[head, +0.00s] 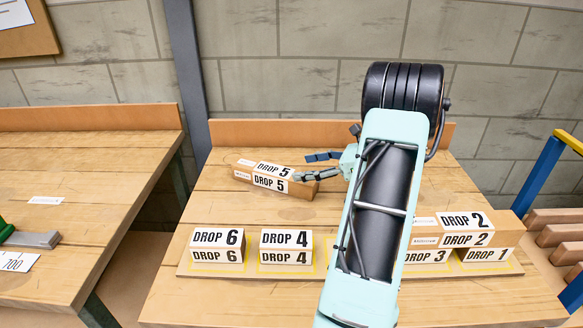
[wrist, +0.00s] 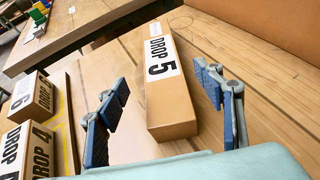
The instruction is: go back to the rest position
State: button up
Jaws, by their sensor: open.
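My gripper (head: 322,166) is open over the back part of the wooden workbench, at the right end of the DROP 5 block. In the wrist view the fingers of my gripper (wrist: 165,110) stand apart, with the DROP 5 block (wrist: 168,95) between them and a gap showing on both sides. In the head view the DROP 5 block (head: 270,176) lies lengthwise on the bench top, and one finger overlaps its right end. My arm covers the middle right of the bench.
A board (head: 300,269) at the bench front bears DROP 6 (head: 217,249), DROP 4 (head: 286,248), DROP 3 (head: 427,257) and DROP 1 (head: 487,256). DROP 2 (head: 466,230) lies across the right-hand blocks. A second bench (head: 90,160) stands left.

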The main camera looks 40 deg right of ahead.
jog(key=shift+v, duration=1.05)
jog(key=shift+w, duration=0.1)
